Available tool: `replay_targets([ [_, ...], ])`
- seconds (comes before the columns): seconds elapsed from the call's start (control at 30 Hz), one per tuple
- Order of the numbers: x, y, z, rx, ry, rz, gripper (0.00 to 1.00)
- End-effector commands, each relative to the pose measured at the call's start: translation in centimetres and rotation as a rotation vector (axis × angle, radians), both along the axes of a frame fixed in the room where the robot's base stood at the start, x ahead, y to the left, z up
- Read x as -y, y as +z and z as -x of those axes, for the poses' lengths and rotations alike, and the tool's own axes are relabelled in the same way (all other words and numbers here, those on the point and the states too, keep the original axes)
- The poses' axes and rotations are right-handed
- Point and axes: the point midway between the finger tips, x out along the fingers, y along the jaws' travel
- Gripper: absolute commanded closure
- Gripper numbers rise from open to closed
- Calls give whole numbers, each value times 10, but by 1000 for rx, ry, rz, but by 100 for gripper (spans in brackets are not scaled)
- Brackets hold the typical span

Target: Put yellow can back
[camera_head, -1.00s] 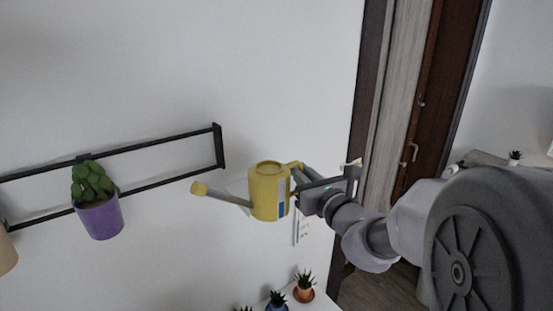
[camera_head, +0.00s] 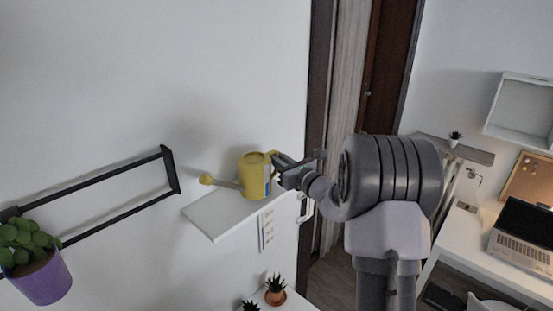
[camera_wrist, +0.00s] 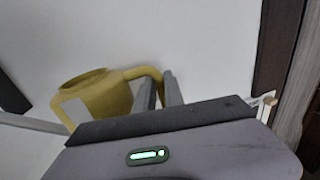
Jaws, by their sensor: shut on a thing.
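The yellow can (camera_head: 253,178) is a watering can with a long grey spout that points left. In the head view it is upright at the small white wall shelf (camera_head: 212,222), over its back right part. I cannot tell whether its base touches the shelf. My gripper (camera_head: 277,163) is shut on the can's handle, on its right side. In the wrist view the can (camera_wrist: 104,100) stands left of my gripper (camera_wrist: 168,78), with the handle reaching between the fingers. The wrist body hides the can's lower part.
A black wall rack (camera_head: 120,200) with a purple plant pot (camera_head: 42,283) is at the left. Small potted plants (camera_head: 275,291) stand below the shelf. A desk with a laptop (camera_head: 525,238) is at the far right.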

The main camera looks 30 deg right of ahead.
Motion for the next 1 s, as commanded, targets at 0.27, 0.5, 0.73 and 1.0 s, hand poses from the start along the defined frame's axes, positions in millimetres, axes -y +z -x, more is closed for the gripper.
replay_targets([
  [0.27,0,-13,0,3,0,1,100],
  [0.5,-1,-16,0,1,0,2,77],
  [0.73,-1,-16,0,1,0,2,65],
  [1.0,3,-15,18,2,-3,2,65],
])
